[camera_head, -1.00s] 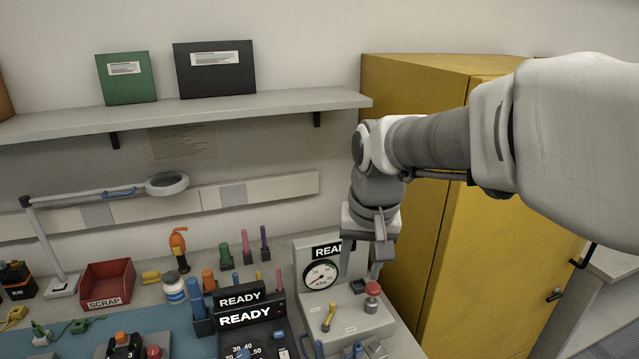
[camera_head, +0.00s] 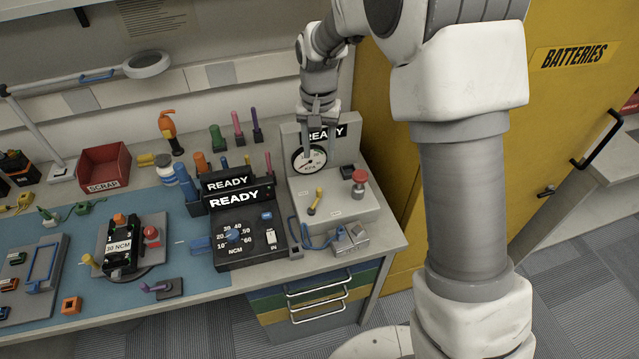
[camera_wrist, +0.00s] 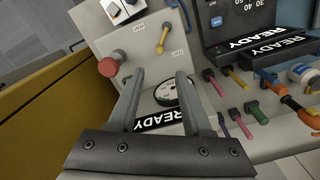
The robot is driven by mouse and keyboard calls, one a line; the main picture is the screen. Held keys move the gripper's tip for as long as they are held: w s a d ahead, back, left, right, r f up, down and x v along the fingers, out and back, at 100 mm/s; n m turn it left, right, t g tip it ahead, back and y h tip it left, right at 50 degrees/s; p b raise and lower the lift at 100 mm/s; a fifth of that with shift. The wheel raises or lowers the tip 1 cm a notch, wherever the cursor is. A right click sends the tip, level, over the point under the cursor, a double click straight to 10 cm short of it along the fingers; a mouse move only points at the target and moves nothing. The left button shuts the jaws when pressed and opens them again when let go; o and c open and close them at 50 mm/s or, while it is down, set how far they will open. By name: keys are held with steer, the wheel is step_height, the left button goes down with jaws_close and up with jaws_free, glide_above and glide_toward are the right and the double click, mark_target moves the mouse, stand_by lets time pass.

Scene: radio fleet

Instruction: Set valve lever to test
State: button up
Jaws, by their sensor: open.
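The valve lever (camera_head: 316,198) is a small yellow lever on the sloping top of a light grey gauge box (camera_head: 343,209). It also shows in the wrist view (camera_wrist: 163,38), beyond my fingertips, with small labels on either side. My gripper (camera_head: 321,138) is open and empty, pointing down in front of the box's READY panel and partly covering it. In the wrist view my gripper (camera_wrist: 159,78) has its fingers spread over the round gauge (camera_wrist: 168,92), apart from the lever.
A red knob (camera_head: 359,176) stands right of the lever. A black READY unit (camera_head: 240,240) sits to the left, with a blue cable and grey connector block (camera_head: 350,238) in front. A yellow cabinet (camera_head: 392,170) bounds the right side.

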mark_target(319, 189)
step_height(319, 189, down, 13)
steer(key=shift+r, duration=0.1)
stand_by(0.3)
jaws_close()
